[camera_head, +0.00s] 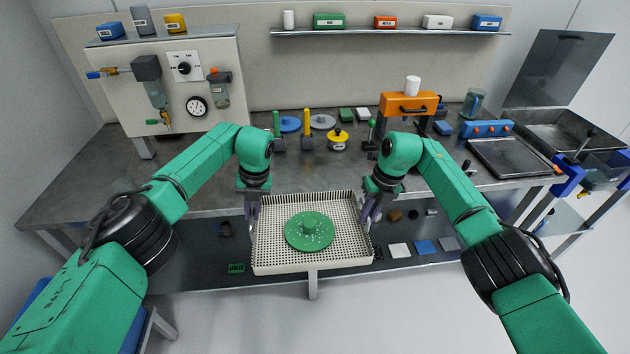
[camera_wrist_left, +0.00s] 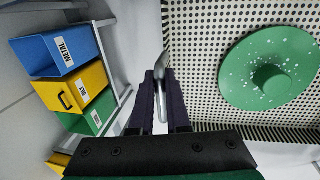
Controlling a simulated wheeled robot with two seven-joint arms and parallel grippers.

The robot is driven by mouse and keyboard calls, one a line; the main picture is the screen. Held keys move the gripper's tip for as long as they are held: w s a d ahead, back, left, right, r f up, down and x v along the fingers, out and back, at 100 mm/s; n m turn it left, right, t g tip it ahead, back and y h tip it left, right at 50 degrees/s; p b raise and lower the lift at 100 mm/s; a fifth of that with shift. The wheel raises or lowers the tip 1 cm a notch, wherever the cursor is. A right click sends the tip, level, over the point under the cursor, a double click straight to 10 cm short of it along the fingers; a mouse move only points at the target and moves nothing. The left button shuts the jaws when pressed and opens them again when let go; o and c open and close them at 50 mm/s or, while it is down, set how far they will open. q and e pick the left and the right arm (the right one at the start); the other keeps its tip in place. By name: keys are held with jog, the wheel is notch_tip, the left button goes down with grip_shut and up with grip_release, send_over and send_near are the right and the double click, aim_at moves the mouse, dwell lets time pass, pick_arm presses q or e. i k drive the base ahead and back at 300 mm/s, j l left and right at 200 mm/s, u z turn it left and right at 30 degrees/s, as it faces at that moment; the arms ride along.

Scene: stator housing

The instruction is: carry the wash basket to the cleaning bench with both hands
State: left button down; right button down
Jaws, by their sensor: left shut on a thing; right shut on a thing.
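The wash basket (camera_head: 312,262) is a white perforated tray held level in front of the bench, between my two arms. A green round part with a central hub and white specks (camera_head: 309,231) lies in it; it also shows in the left wrist view (camera_wrist_left: 270,80). My left gripper (camera_head: 252,217) is shut on the basket's left handle, and the grey handle shows between its fingers in the left wrist view (camera_wrist_left: 161,85). My right gripper (camera_head: 371,212) is shut at the basket's right side; its fingertips are partly hidden.
The steel bench (camera_head: 90,208) runs behind the basket, with a lower shelf beneath. A grey tray (camera_head: 508,157) and a sink (camera_head: 575,132) are at the right. Several blue, yellow and green bins (camera_wrist_left: 58,55) stand at the left in the wrist view.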

aim_at(314, 175)
jog(key=i, duration=1)
